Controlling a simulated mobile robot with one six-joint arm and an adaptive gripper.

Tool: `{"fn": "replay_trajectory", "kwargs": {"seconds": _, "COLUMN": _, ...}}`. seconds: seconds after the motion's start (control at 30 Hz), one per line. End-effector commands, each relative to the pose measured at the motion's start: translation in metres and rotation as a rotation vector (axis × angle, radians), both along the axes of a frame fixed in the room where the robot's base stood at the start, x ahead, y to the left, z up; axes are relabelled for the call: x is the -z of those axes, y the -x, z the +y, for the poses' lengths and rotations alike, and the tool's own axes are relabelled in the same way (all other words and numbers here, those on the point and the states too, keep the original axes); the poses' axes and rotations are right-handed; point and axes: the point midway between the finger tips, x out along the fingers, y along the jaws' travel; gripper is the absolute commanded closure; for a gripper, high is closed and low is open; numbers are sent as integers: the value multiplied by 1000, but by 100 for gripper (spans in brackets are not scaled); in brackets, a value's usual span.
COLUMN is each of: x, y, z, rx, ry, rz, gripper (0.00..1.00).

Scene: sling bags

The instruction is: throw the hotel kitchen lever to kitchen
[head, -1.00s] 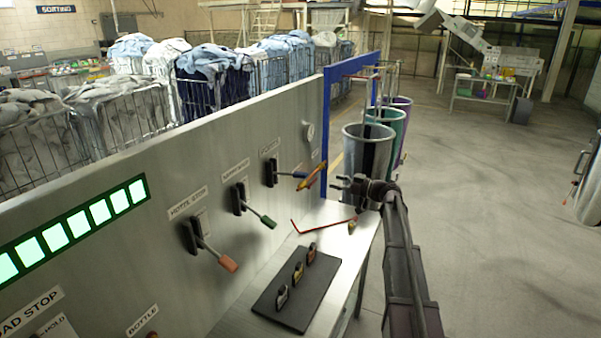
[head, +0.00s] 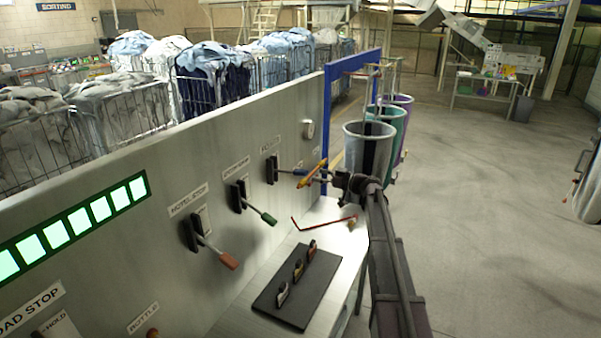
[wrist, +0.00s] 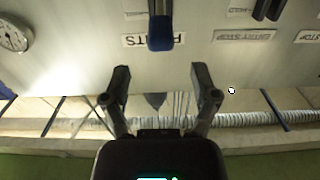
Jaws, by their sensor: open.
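A grey panel carries three levers in the head view. The near lever (head: 228,260) has an orange-red handle and a label that seems to read "HOTEL" something. The middle lever (head: 268,218) has a green handle. The far lever (head: 285,171) has a blue handle. All three handles stick out from the panel. My gripper (head: 325,172) is open in front of the far lever. In the wrist view, the blue handle (wrist: 160,34) lies beyond the gap between the open fingertips (wrist: 160,75), apart from them. No fingertip is on the orange-red handle.
A small table (head: 325,212) below the levers bears a dark board (head: 296,288) with several small pieces and a thin red rod (head: 310,226). A yellow-orange bar (head: 312,173) is near my gripper. Bins (head: 366,150) stand behind a blue frame (head: 326,100).

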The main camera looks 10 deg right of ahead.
Motion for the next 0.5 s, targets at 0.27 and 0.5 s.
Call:
{"fn": "replay_trajectory", "kwargs": {"seconds": 0.27, "x": 0, "y": -26, "z": 34, "rx": -1, "ry": 0, "rz": 0, "gripper": 23}}
{"fn": "replay_trajectory", "kwargs": {"seconds": 0.5, "x": 0, "y": -39, "z": 53, "rx": 0, "ry": 0, "rz": 0, "gripper": 23}}
